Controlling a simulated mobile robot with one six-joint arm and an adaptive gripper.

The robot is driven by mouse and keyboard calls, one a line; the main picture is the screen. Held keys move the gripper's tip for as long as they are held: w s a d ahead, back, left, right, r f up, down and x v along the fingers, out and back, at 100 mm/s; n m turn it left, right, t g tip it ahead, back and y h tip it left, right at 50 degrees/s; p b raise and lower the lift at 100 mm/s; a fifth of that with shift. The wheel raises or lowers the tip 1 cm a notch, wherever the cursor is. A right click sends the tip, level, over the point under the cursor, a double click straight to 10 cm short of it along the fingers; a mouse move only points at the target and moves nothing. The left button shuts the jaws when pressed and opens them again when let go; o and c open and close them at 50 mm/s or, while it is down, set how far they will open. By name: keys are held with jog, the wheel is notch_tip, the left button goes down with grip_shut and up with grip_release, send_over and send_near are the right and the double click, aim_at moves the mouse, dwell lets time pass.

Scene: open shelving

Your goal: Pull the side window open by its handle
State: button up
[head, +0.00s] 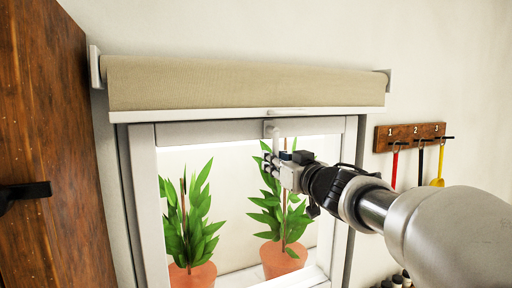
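The side window (235,130) has a pale frame and stands in the wall under a rolled blind. Its light-coloured handle (271,130) is on the top rail, near the middle, and bends downward. My gripper (269,161) is at the lower end of the handle, reaching in from the right. The gripper's fingers overlap the lower part of the handle in this view, so I cannot tell whether they touch it or are closed around it. No clear gap shows between the window sash and its surrounding frame.
A beige roller blind (245,82) hangs just above the window. Potted plants (190,235) stand behind the window opening. A brown wooden door (50,130) with a black handle (25,191) is at left. A numbered hook rack (408,133) with hanging tools is on the right wall.

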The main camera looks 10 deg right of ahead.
grip_shut()
jog(key=shift+s, duration=0.1)
jog(key=s+d+f+t+b, duration=0.1)
jog(key=s+d+b, duration=0.1)
jog(key=s+b, duration=0.5)
jog(key=shift+s+d+f, duration=0.35)
jog(key=shift+s+f, duration=0.05)
dwell(1.2)
grip_release()
jog(key=shift+o, duration=1.2)
jog(key=shift+s+r+t+y, duration=0.1)
jog(key=shift+s+t+y, duration=0.2)
jog(key=o, duration=0.6)
jog(key=shift+r, duration=0.1)
